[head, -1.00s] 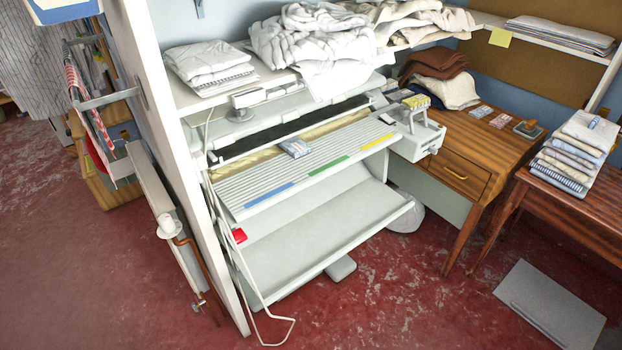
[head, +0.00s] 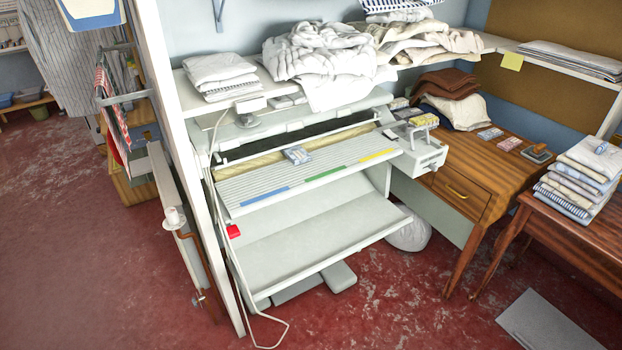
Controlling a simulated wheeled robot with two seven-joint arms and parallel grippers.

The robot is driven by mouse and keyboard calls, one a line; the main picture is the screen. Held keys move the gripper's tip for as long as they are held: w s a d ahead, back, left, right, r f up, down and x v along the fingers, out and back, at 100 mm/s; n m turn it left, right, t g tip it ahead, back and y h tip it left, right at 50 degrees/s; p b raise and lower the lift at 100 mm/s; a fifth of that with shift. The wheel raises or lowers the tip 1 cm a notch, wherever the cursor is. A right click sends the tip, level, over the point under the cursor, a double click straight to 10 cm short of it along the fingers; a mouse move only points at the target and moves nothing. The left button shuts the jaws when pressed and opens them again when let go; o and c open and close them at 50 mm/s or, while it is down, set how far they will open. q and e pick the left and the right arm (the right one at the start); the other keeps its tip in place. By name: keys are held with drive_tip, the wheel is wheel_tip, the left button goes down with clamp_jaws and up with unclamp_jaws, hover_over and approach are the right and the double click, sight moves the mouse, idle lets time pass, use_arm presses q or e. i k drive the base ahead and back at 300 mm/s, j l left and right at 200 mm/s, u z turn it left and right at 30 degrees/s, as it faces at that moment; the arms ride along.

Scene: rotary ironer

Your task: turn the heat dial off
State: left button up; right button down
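The rotary ironer (head: 310,235) stands in the middle of the head view, white, with a slatted feed board (head: 300,180) marked blue, green and yellow along its front edge. A control box (head: 424,156) sits at its right end, with small dark details on its front face. The heat dial cannot be made out for certain at this size. Neither of my grippers is in view.
A white panel (head: 180,130) with a hanging cord bounds the ironer's left side. A wooden desk (head: 480,165) stands close on the right, beside a table with folded linen (head: 580,178). Red floor (head: 400,305) lies open in front, with a grey board (head: 548,322) at lower right.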

sight(407, 127)
drive_tip(key=i+l, duration=0.3)
drive_tip(key=l, duration=0.2)
drive_tip(key=i+l+z, duration=0.1)
drive_tip(key=i+l, duration=0.2)
drive_tip(key=l, duration=0.2)
